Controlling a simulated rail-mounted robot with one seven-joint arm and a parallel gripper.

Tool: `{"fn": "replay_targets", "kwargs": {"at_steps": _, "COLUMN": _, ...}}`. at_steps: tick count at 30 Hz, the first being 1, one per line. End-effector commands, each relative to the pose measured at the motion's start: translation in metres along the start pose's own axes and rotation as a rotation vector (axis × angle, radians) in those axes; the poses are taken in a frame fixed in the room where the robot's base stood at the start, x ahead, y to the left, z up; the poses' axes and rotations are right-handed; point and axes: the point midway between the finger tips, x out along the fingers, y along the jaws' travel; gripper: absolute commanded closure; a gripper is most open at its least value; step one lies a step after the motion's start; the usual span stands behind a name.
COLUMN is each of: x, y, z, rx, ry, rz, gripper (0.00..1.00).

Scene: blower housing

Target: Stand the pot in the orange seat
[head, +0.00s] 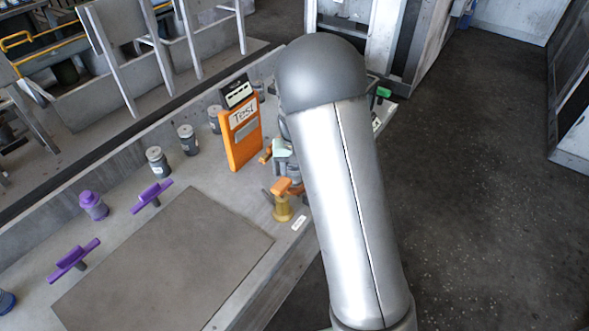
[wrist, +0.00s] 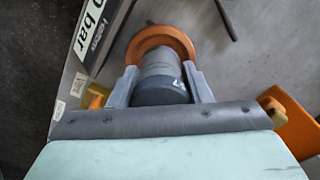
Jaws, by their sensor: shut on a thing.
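The pot (wrist: 162,80) is a dark grey cylinder with a small pale mark, seen in the wrist view. My gripper (wrist: 160,86) is shut on it, one grey finger on each side. The orange seat (wrist: 162,33) shows as a ring directly beyond the pot's far end. The pot hides part of the ring, and I cannot tell whether it is in the seat or just above it. In the head view my gripper (head: 285,170) is over the orange seat (head: 285,187) at the bench's right edge; my arm hides much of this.
An orange panel marked "Test" (head: 242,135) stands just left of my gripper. A gold cylinder (head: 283,208) is below the orange part. Several grey pots, including one (head: 157,161), purple handles (head: 151,194) and a purple knob (head: 92,205) stand left. The flat brown plate (head: 165,260) is clear.

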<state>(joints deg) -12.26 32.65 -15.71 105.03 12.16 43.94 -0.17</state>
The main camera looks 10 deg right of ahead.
Motion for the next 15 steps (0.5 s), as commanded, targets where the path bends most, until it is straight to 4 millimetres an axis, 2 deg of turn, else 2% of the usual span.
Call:
{"fn": "replay_targets", "kwargs": {"at_steps": 6, "x": 0.0045, "y": 0.0000, "z": -0.0002, "rx": 0.000, "ry": 0.001, "rz": 0.000, "gripper": 0.91}}
{"fn": "replay_targets", "kwargs": {"at_steps": 7, "x": 0.0039, "y": 0.0000, "z": 0.0000, "rx": 0.000, "ry": 0.000, "rz": 0.000, "gripper": 0.50}}
{"fn": "replay_targets", "kwargs": {"at_steps": 9, "x": 0.0034, "y": -0.0001, "z": 0.0000, "rx": 0.000, "ry": 0.000, "rz": 0.000, "gripper": 0.34}}
{"fn": "replay_targets", "kwargs": {"at_steps": 15, "x": 0.0032, "y": 0.0000, "z": 0.0000, "rx": 0.000, "ry": 0.000, "rz": 0.000, "gripper": 0.34}}
